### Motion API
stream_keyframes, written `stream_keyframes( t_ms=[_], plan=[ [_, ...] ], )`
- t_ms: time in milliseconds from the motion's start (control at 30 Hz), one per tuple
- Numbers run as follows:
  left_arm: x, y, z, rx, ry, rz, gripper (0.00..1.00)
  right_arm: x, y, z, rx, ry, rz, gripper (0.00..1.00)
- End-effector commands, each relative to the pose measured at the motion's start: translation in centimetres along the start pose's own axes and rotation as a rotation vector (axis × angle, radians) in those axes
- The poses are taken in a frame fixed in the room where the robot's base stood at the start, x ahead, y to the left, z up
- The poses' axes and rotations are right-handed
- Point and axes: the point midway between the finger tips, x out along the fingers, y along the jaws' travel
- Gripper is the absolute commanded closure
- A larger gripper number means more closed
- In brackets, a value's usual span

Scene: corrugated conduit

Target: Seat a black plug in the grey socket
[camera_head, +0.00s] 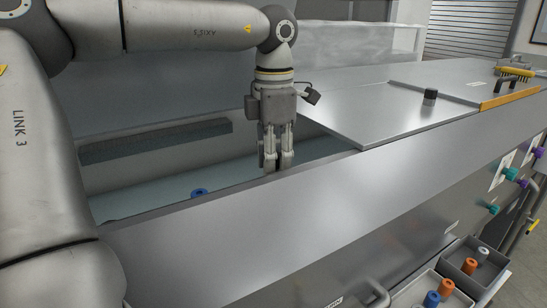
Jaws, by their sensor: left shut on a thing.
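My left gripper (271,163) points straight down over the open basin, near its front edge. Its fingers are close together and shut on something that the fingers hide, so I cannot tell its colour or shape. A short black cylinder (430,95) stands upright on the metal lid to the right, well apart from the gripper; I cannot tell whether it is the black plug or a knob. I cannot make out the grey socket. My right gripper is not in view.
A blue ring-shaped piece (199,192) lies in the basin. The metal counter (290,215) in front is clear. A bin (474,285) at lower right holds orange and white pieces. Teal (492,209) and purple (511,174) fittings stick out of the front panel. A yellow brush (515,72) lies far right.

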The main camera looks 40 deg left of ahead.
Motion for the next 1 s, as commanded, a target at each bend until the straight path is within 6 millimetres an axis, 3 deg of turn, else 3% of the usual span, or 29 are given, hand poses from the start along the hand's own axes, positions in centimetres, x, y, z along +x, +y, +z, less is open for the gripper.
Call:
stream_keyframes(
  t_ms=[1000],
  plan=[
    [0.65, -0.02, 0.09, 0.0, 0.0, 0.0, 0.96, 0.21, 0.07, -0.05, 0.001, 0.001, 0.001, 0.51]
  ],
)
